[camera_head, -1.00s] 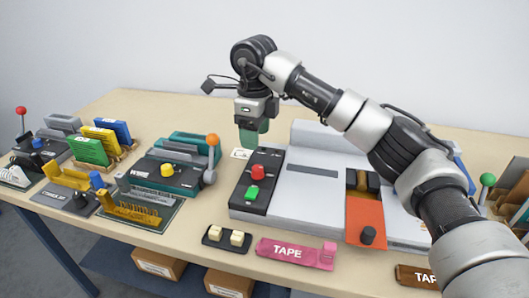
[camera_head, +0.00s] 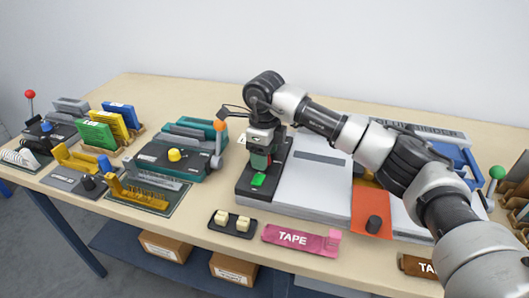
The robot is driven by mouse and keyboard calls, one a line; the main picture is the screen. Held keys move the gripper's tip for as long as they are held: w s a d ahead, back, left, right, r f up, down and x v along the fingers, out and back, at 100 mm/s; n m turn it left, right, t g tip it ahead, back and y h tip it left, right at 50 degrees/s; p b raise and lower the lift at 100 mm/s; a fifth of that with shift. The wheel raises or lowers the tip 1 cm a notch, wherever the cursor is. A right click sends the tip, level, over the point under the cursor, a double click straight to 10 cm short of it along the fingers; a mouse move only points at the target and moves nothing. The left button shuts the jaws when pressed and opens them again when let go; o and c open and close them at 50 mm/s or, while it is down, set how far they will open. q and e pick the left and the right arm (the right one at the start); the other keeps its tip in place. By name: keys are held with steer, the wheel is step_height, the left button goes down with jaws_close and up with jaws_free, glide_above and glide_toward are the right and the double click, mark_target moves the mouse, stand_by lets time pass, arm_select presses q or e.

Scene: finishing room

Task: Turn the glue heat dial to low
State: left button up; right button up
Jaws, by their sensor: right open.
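The large grey machine (camera_head: 316,186) bears lettering that seems to end in "BINDER" along its back edge. On its left is a dark control panel (camera_head: 258,203) with a green button (camera_head: 258,181). My right gripper (camera_head: 260,163) is open and points down over this panel, just behind the green button. It hides the panel's red knob, and I cannot tell if it touches it. A black knob (camera_head: 374,224) stands on an orange plate (camera_head: 366,205) at the machine's front. No marking shows which control is the glue heat dial or its setting. My left gripper is out of view.
A teal punch (camera_head: 155,160) with an orange-tipped lever stands left of the panel. My right arm crosses over the machine. The table's back left is clear.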

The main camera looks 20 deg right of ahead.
steer(key=c, duration=0.9)
